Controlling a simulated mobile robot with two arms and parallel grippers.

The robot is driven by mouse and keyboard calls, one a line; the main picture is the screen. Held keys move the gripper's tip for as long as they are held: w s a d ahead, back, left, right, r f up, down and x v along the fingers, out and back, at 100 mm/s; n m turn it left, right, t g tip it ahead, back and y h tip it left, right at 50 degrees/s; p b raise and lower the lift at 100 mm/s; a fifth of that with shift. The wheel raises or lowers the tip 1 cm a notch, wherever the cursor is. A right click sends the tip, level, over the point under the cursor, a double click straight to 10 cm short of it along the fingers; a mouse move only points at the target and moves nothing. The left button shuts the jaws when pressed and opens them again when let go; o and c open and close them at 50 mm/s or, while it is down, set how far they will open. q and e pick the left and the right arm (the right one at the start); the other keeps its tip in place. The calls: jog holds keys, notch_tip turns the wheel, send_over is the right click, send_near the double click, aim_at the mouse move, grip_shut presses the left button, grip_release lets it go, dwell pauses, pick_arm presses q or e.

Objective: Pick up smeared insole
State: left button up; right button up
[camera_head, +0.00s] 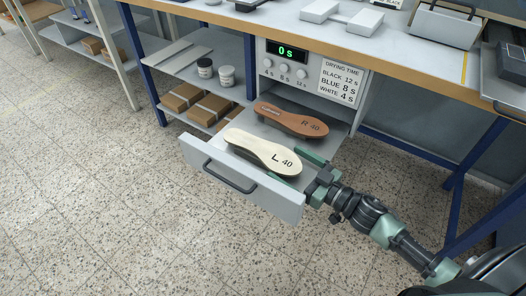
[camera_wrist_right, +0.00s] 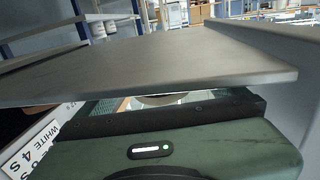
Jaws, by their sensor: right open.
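A cream insole marked L 40 (camera_head: 262,152) lies in the front part of an open drawer (camera_head: 240,183). A brown insole marked R 40 (camera_head: 290,119) lies behind it, with a small pale mark near its left end. I cannot tell at this size which print is smeared. My right gripper (camera_head: 298,167) is open at the right end of the cream insole, one finger on its far side and one on its near side. Whether they touch it is unclear. In the wrist view, a grey panel hides most of the fingers. My left gripper is not in view.
The drawer's front panel (camera_head: 243,190) with its dark handle stands close to my right gripper. Above is a timer reading 0 s (camera_head: 287,52) and a drying-time sign (camera_head: 341,83). Left are shelves with jars (camera_head: 226,76) and boxes (camera_head: 181,97). The floor in front is clear.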

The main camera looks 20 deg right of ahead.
aim_at(281, 159)
jog(key=shift+x, duration=1.55)
jog(key=c, duration=1.7)
jog(key=shift+c, duration=0.7)
jog(key=shift+r, duration=0.15)
